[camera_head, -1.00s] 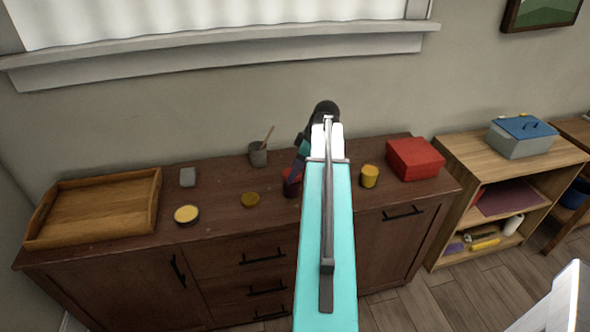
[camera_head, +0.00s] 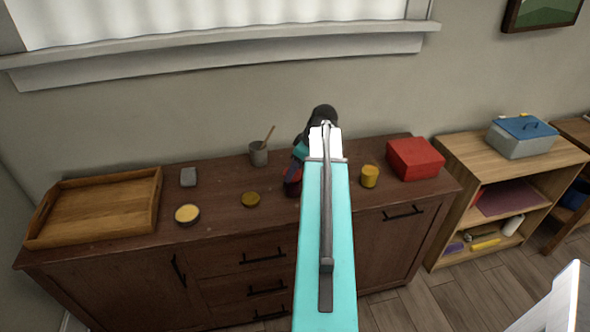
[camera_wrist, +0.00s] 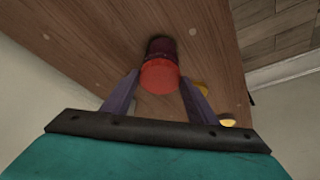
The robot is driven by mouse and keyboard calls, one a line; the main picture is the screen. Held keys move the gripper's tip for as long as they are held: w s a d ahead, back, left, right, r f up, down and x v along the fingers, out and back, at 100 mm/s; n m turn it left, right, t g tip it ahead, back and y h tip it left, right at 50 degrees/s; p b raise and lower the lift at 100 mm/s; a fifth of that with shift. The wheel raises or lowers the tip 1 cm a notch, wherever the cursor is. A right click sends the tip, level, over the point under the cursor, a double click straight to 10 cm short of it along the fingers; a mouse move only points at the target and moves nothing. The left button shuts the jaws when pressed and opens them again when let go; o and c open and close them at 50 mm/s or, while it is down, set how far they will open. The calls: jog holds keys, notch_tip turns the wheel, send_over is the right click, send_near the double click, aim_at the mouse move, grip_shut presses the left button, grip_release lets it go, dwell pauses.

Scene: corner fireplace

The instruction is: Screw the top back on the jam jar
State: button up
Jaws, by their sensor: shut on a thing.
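The jam jar (camera_wrist: 162,46) is dark red and stands on the wooden cabinet top in the wrist view. Its round bright red top (camera_wrist: 160,79) faces my camera and sits at the mouth of the jar; how far it is turned on cannot be told. My gripper (camera_wrist: 159,74) has one purple finger on each side of the red top and is shut on it. In the head view my gripper (camera_head: 291,187) is over the cabinet, and my arm hides most of the jar and its top.

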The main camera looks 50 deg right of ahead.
jog(key=shift+f, duration=0.1)
jog(key=shift+m+h, duration=0.6)
jog(key=shift+m, duration=0.9)
jog(key=shift+s, duration=0.1)
jog(key=shift+m+h+p, duration=0.35)
jog(key=shift+m+h, duration=0.05)
jog(key=shift+m, duration=1)
jog(key=shift+m+g+h+p, duration=0.4)
jog(key=shift+m+h, duration=0.3)
jog(key=shift+m, duration=0.8)
jog(key=shift+m, duration=0.3)
